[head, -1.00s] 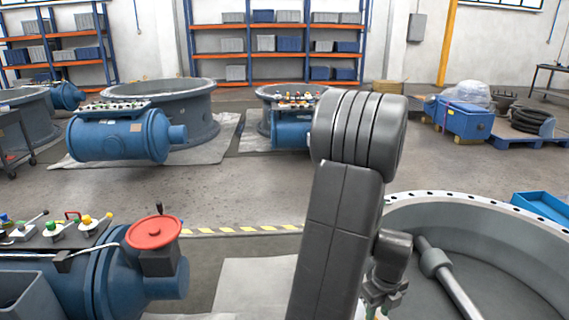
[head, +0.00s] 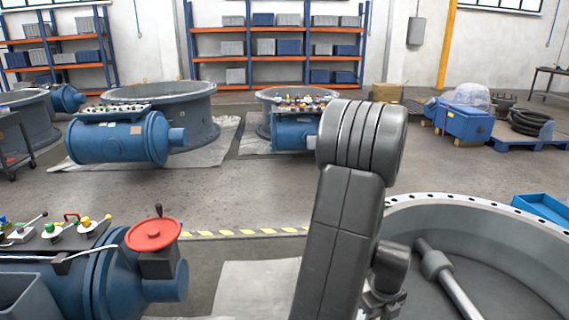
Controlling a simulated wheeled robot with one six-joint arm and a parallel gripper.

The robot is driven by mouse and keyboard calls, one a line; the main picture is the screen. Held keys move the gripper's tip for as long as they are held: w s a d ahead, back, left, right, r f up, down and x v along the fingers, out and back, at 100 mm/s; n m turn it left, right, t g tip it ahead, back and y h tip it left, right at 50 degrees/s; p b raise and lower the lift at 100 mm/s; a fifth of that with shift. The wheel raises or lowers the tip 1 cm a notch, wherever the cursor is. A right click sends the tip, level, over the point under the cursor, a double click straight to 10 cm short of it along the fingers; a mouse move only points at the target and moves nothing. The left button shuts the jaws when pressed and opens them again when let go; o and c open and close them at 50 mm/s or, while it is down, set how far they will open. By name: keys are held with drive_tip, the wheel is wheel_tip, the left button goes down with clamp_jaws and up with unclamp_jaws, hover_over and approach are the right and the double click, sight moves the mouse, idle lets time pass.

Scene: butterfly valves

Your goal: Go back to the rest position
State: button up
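My arm rises in the middle of the head view, its dark grey links folded upward. My gripper (head: 383,303) is partly seen low at the right of the arm, at the bottom edge of the picture. Its fingers are cut off or hidden, so I cannot tell whether it is open or shut. It hangs beside the left rim of the large grey valve ring (head: 470,215). A red handwheel (head: 154,234) sits on the blue actuator (head: 120,280) at the lower left, well apart from my gripper.
Small levers (head: 80,225) with coloured knobs stand on a panel at the left. A blue tray (head: 543,208) is at the right. Further blue actuators (head: 118,138) and grey rings stand behind. The middle floor (head: 230,195) is clear, with a yellow-striped line across it.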

wheel_tip(320, 180, down, 2)
drive_tip(key=shift+f, duration=0.2)
drive_tip(key=n, duration=0.5)
drive_tip(key=shift+w+d, duration=0.1)
drive_tip(key=shift+w+r+n+b, duration=0.1)
drive_tip(key=shift+n+b, duration=0.25)
drive_tip(key=shift+n, duration=1.35)
